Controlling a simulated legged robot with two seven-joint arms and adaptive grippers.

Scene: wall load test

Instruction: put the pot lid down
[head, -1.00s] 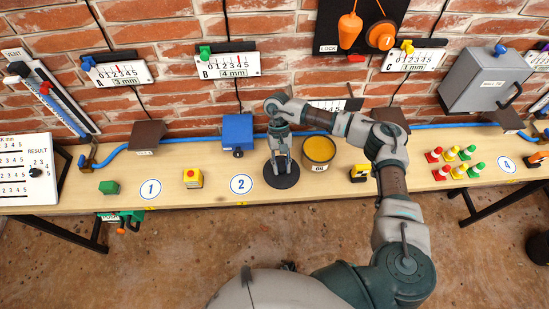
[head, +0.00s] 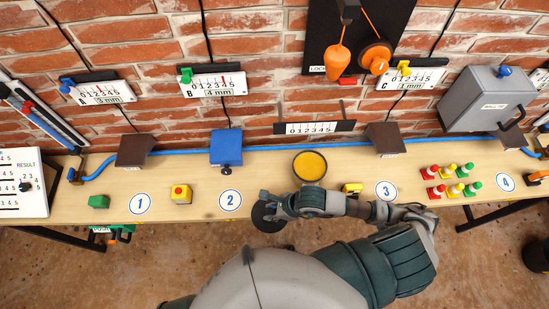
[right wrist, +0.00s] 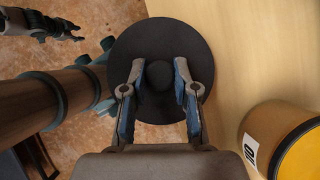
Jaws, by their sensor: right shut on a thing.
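The pot lid is a black disc (head: 262,222) with a knob, at the table's front edge, right of the number 2 label. My right gripper (head: 279,205) is shut on it. In the right wrist view the two fingers (right wrist: 159,70) stand on either side of the round knob, and the lid (right wrist: 160,35) spans the table edge, with floor on one side. I cannot tell whether the lid touches the table. The pot of yellow oil (head: 310,166) stands uncovered, behind and right of the lid. My left gripper (right wrist: 62,30) shows small in the right wrist view; its opening is unclear.
A blue box (head: 226,147) stands behind the number 2 label. A red-topped yellow button (head: 181,194) and a green block (head: 99,202) are left. Bare wood lies around the labels.

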